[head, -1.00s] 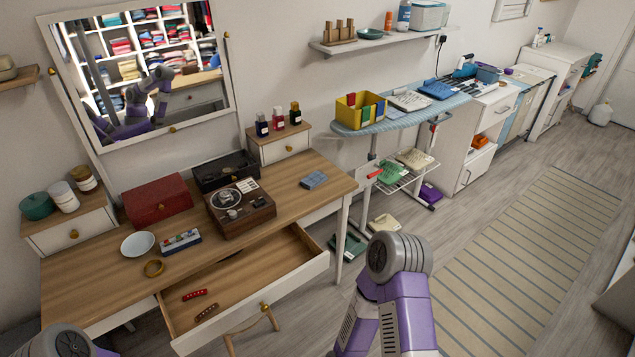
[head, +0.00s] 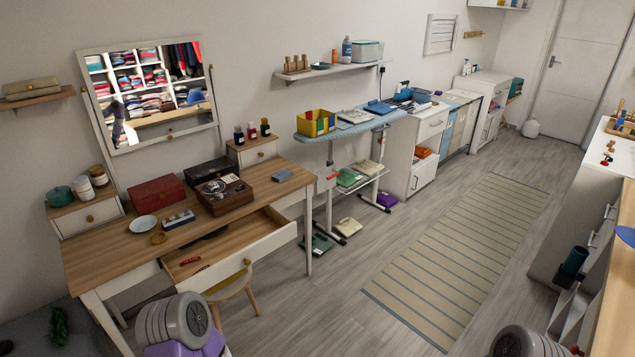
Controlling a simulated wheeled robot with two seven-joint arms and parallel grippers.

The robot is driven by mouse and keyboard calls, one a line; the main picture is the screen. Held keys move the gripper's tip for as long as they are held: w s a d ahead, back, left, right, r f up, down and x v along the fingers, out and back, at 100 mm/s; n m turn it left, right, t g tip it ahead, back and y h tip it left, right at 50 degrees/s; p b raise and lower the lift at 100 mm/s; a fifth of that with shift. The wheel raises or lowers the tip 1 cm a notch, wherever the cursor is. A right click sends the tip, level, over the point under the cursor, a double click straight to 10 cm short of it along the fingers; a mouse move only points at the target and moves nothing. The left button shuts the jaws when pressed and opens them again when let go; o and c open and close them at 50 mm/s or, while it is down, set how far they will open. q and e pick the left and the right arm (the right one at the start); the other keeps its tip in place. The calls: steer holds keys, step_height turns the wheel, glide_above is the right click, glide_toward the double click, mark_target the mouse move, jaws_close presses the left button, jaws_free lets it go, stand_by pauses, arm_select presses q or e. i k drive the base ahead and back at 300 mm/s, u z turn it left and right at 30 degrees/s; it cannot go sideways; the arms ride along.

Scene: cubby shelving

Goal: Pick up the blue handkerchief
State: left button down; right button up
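A small folded blue-grey cloth (head: 282,175) lies on the right part of the wooden desk, near its back edge. It looks like the blue handkerchief, though it is too small to be sure. A larger flat blue item (head: 378,107) lies on the ironing board; I cannot tell whether it is folded cloth. Neither of my grippers is in view. Only grey and purple links of my arms show at the bottom edge, well in front of the desk and apart from the cloth.
The desk (head: 115,247) has an open drawer (head: 232,262) sticking out, with a stool below it. The ironing board (head: 345,130) stands right of the desk. A striped rug (head: 455,260) lies on clear floor. A wooden-topped counter (head: 612,285) edges the right side.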

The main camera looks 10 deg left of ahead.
mark_target(279, 177)
steer(key=z, duration=0.4)
steer(key=i, duration=1.55)
steer(key=u, duration=0.7)
steer(key=i, duration=1)
steer(key=u, duration=1.15)
